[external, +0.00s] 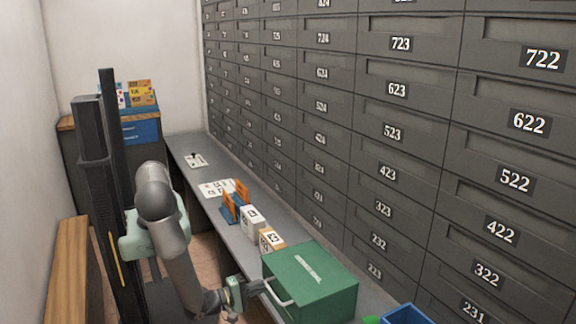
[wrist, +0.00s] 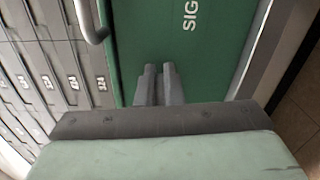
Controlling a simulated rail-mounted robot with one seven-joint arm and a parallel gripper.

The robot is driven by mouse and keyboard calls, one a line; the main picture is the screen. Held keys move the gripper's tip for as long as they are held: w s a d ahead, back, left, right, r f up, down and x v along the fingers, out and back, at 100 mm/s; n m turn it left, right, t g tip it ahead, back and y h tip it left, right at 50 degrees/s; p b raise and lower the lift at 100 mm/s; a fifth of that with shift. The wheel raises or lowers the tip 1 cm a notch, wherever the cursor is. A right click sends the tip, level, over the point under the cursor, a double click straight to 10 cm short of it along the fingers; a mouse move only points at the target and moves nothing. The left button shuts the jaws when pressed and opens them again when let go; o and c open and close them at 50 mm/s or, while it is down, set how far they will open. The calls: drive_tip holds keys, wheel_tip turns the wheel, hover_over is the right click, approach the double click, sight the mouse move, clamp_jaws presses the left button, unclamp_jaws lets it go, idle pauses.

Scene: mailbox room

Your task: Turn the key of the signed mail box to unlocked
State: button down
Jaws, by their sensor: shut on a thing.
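The green mail box (external: 312,285) stands on the counter at the lower right in the external view, with a pale label on its lid and a light handle (external: 277,292) on its near side. In the wrist view the box (wrist: 140,35) fills the upper middle, with the letters "SIG" in white and the curved handle (wrist: 90,22) at upper left. My gripper (external: 254,288) is at the box's near side, beside the handle. In the wrist view the fingers of my gripper (wrist: 159,70) are close together against the green face, shut on the key. The key is hidden by the fingers.
A wall of numbered lockers (external: 400,130) rises behind the counter (external: 222,215). Cartons (external: 252,220), an orange-and-blue rack (external: 233,200) and papers (external: 215,187) lie left of the box. A blue bin (external: 408,314) stands to its right.

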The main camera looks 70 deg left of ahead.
drive_tip(key=shift+f+m, duration=0.1)
drive_tip(key=shift+m, duration=0.5)
drive_tip(key=c, duration=1.6)
unclamp_jaws()
drive_tip(key=shift+o, duration=0.2)
drive_tip(key=shift+s, duration=0.1)
drive_tip(key=s+d, duration=0.1)
drive_tip(key=s, duration=1.6)
drive_tip(key=shift+s+d, duration=0.15)
drive_tip(key=shift+d, duration=0.05)
